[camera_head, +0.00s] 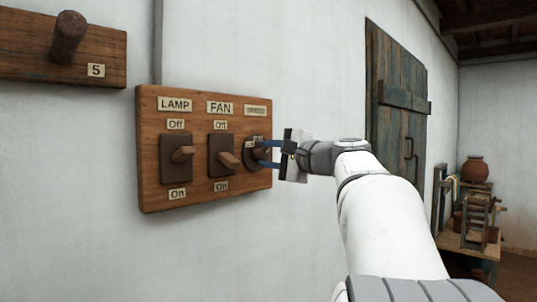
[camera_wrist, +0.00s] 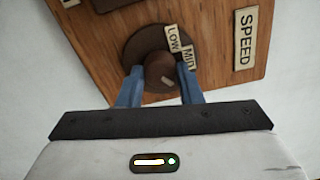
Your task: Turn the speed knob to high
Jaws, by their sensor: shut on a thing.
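The round dark-brown speed knob (camera_wrist: 158,70) sits on a wooden switch board (camera_head: 205,196) on the wall, right of the fan switch. In the wrist view the SPEED plate (camera_wrist: 245,40) is to its right, and LOW (camera_wrist: 174,38) and MID (camera_wrist: 188,59) labels show beside it. The knob's pale mark points down and right, past MID; no HIGH label is visible. My gripper (camera_wrist: 161,86) has its blue fingers shut on the knob, one on either side. In the head view my gripper (camera_head: 264,153) reaches it from the right and partly hides it.
The lamp switch (camera_head: 182,154) and fan switch (camera_head: 228,159) stick out on the same board. A wooden peg (camera_head: 68,38) on a board marked 5 is at upper left. A wooden door (camera_head: 396,110) and a bench with a clay pot (camera_head: 475,170) are farther right.

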